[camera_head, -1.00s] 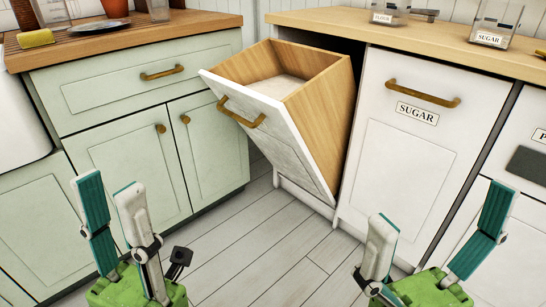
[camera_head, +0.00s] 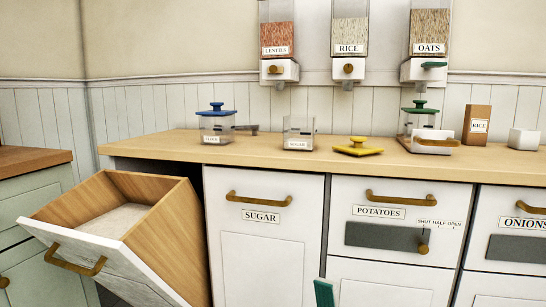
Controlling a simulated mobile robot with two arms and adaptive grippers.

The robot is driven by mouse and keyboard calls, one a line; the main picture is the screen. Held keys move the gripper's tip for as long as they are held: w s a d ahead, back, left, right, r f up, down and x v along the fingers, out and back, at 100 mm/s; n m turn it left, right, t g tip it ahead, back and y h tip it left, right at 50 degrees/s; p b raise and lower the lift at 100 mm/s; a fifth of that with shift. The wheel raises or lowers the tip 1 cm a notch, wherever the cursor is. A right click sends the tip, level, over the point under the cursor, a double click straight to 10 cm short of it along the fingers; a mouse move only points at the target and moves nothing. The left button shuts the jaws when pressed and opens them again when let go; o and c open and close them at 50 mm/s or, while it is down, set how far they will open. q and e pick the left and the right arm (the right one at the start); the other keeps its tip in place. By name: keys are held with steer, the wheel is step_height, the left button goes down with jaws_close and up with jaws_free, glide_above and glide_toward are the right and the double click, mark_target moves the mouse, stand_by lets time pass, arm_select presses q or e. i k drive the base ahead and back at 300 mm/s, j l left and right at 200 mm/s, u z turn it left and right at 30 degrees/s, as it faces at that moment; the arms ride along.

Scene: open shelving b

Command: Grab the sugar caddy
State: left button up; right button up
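The sugar caddy (camera_head: 298,134) is a small clear square container with a SUGAR label. It stands upright and open-topped on the wooden counter. A yellow lid with a knob (camera_head: 358,147) lies on the counter just to its right. One teal fingertip, seemingly of my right gripper (camera_head: 324,292), shows at the bottom edge, well below the counter and apart from the caddy. The rest of that gripper is out of frame, so its opening cannot be seen. My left gripper is out of view.
A clear caddy with a blue lid (camera_head: 216,124) stands left of the sugar caddy, with a scoop beside it. A green-lidded caddy (camera_head: 420,122) and a rice box (camera_head: 477,125) stand right. A tilt-out bin (camera_head: 185,245) juts open at lower left. Dispensers (camera_head: 349,40) hang above.

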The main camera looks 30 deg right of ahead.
mark_target(299, 131)
steer(key=i+j+z, duration=0.2)
steer(key=j, duration=0.15)
steer(key=i+j+z, duration=0.2)
steer(key=j, duration=0.15)
steer(key=i+j+z, duration=0.25)
steer(key=j+z, duration=0.2)
steer(key=j, duration=0.3)
steer(key=i+j+z, duration=0.2)
steer(key=j, duration=0.25)
steer(key=k, duration=0.1)
